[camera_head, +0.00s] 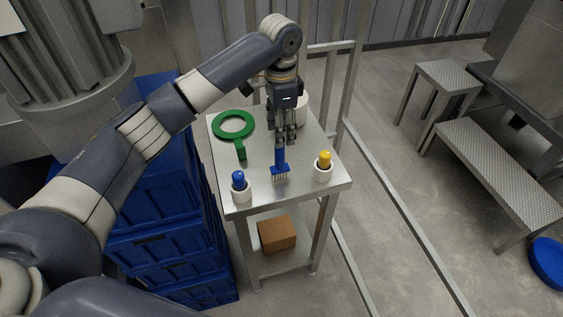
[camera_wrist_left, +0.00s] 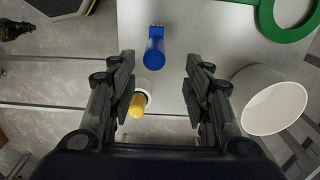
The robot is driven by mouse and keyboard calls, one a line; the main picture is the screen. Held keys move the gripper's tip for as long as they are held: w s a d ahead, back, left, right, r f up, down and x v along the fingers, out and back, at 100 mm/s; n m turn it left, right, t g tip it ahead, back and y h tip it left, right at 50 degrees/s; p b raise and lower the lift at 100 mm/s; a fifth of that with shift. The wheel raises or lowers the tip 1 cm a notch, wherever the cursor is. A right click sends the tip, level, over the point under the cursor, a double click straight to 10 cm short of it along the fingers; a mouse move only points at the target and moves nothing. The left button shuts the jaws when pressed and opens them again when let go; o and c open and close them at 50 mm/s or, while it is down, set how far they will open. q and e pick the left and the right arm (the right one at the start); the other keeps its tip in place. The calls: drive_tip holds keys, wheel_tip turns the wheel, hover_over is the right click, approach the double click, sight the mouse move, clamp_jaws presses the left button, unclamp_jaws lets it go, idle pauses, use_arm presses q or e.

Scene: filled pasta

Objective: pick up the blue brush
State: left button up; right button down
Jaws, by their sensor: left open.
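The blue brush (camera_head: 280,160) is at the near part of the metal table (camera_head: 260,190), its pale bristles toward the near edge. Its blue handle points back toward my left gripper (camera_head: 286,138), which is open and empty with its fingers pointing down by the handle's end. In the left wrist view the blue handle (camera_wrist_left: 154,52) shows between the lines of the two open fingers (camera_wrist_left: 160,85), a little above their tips in the picture. I cannot tell the exact height gap. The right gripper is not in view.
A green ring with a handle (camera_head: 241,148) lies left of the brush. White cups hold a blue piece (camera_head: 239,180) and a yellow piece (camera_head: 324,160) either side. A white container (camera_head: 302,110) stands behind the gripper. Blue crates (camera_head: 165,250) stand left of the table.

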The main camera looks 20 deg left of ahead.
sight(280, 155)
use_arm(q)
wheel_tip(280, 155, down, 3)
drive_tip(key=shift+s+r, duration=0.1)
drive_tip(key=shift+r, duration=0.05)
drive_tip(key=shift+f, duration=0.4)
drive_tip(key=f, duration=0.1)
drive_tip(key=f+p, duration=0.1)
drive_tip(key=f, duration=0.1)
drive_tip(key=f+p, duration=0.1)
drive_tip(key=shift+s+f, duration=0.35)
drive_tip(key=shift+s, duration=0.05)
drive_tip(key=shift+f+p, duration=0.3)
drive_tip(key=shift+f, duration=0.1)
drive_tip(key=shift+w, duration=0.1)
drive_tip(key=shift+c, duration=1.1)
clamp_jaws()
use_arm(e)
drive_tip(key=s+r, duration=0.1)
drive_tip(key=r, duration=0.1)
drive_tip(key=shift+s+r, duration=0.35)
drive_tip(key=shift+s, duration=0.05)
